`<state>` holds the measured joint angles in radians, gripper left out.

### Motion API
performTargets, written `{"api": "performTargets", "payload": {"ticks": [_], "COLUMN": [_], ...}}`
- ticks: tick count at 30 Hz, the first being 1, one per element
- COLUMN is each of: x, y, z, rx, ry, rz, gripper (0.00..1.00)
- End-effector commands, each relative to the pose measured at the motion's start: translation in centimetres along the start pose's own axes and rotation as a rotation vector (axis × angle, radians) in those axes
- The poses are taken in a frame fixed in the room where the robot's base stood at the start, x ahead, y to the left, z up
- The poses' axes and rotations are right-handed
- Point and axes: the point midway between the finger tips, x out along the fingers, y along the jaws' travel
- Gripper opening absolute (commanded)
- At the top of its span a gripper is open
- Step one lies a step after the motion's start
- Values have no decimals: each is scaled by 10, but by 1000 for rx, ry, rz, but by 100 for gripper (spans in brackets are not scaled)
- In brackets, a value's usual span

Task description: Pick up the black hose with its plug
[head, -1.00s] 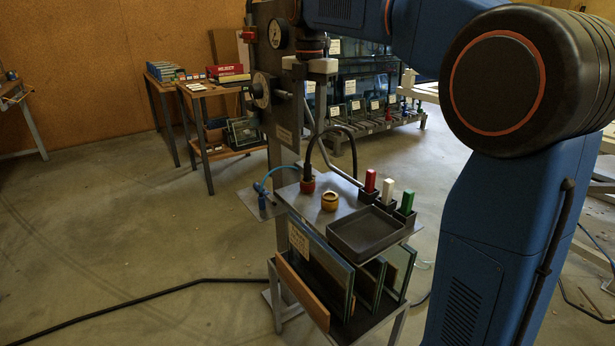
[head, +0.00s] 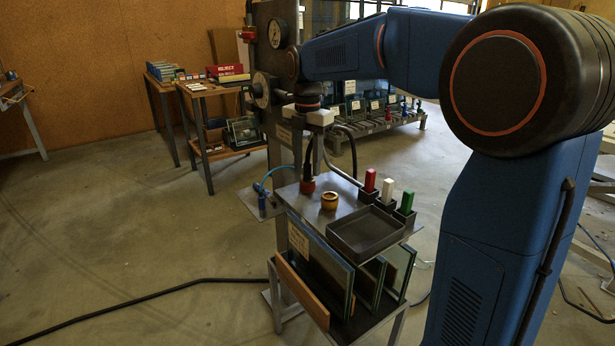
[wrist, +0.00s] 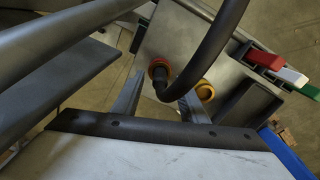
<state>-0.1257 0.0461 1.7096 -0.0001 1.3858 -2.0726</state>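The black hose (head: 354,150) arches above the small grey table. Its plug (head: 307,184) stands upright in an orange-red socket (head: 307,192); the plug also shows in the wrist view (wrist: 161,84). My gripper (head: 309,152) points down from above the plug. In the wrist view my gripper (wrist: 161,88) has its two fingers apart, one on each side of the plug and hose end. I cannot tell whether either finger touches the plug. Part of the hose arch is hidden behind my gripper in the head view.
A yellow ring-shaped socket (head: 329,201) sits right of the plug. A dark empty tray (head: 366,234) and red, white and green blocks in holders (head: 387,195) stand farther right. A grey post (head: 275,75) with a gauge rises close behind my gripper. Glass panes (head: 320,257) stand below.

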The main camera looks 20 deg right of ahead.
Motion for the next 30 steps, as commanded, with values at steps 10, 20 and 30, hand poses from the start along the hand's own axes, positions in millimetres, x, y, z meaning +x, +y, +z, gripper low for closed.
{"api": "performTargets", "payload": {"ticks": [10, 20, 30], "x": [5, 5, -8], "y": [0, 0, 3], "z": [0, 0, -10], "rx": [0, 0, 0], "ry": [0, 0, -1], "rz": [0, 0, 1], "gripper": [32, 0, 0]}}
